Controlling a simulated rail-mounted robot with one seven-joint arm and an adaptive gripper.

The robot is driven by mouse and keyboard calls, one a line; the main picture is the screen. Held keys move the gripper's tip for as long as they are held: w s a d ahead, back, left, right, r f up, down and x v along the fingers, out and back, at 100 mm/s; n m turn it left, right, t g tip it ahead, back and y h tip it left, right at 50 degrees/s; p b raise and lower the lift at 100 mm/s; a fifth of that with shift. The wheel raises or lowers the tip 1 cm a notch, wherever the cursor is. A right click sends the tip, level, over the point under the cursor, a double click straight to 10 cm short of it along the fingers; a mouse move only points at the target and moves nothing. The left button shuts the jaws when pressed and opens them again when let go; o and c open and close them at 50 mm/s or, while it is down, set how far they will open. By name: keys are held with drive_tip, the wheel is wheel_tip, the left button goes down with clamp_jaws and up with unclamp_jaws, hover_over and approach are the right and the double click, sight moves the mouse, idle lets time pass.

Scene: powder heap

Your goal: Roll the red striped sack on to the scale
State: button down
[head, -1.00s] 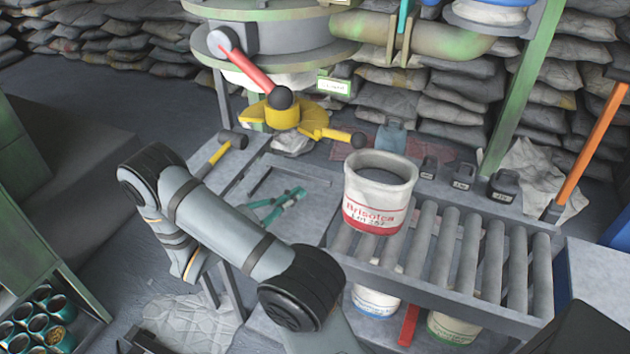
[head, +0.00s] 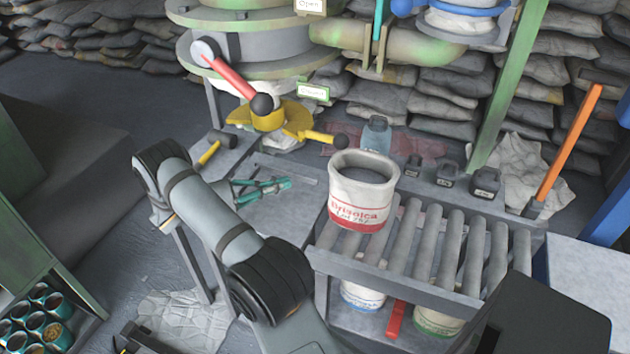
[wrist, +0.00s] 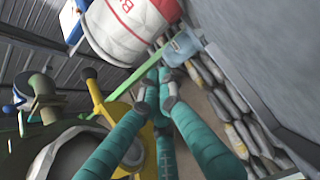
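The red striped sack (head: 352,211) is a white, open-topped, rolled-rim sack with a red band and lettering. It stands upright on the left end of the grey rollers (head: 452,240). My gripper (head: 286,183), with teal and grey fingers, shows beyond my forearm, left of the sack and apart from it. In the wrist view, the fingers (wrist: 159,80) converge with their tips close together and nothing between them. The sack (wrist: 122,32) is cut off by the top edge there. I cannot tell for certain which surface is the scale; a pale flat slab (head: 588,280) lies at the rollers' right end.
Several black weights (head: 446,174) stand behind the rollers. A hammer (head: 210,152) lies on the left bench. A green post (head: 505,95) rises behind the rollers.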

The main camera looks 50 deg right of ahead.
drive_tip(key=p+x, duration=0.1)
drive_tip(key=x, duration=0.4)
drive_tip(key=shift+s+d+r, duration=0.1)
drive_tip(key=shift+s+d, duration=0.15)
drive_tip(key=shift+d, duration=0.05)
drive_tip(key=s, duration=0.1)
drive_tip(key=s+d+p, duration=0.1)
drive_tip(key=s, duration=0.1)
drive_tip(key=shift+s, duration=0.4)
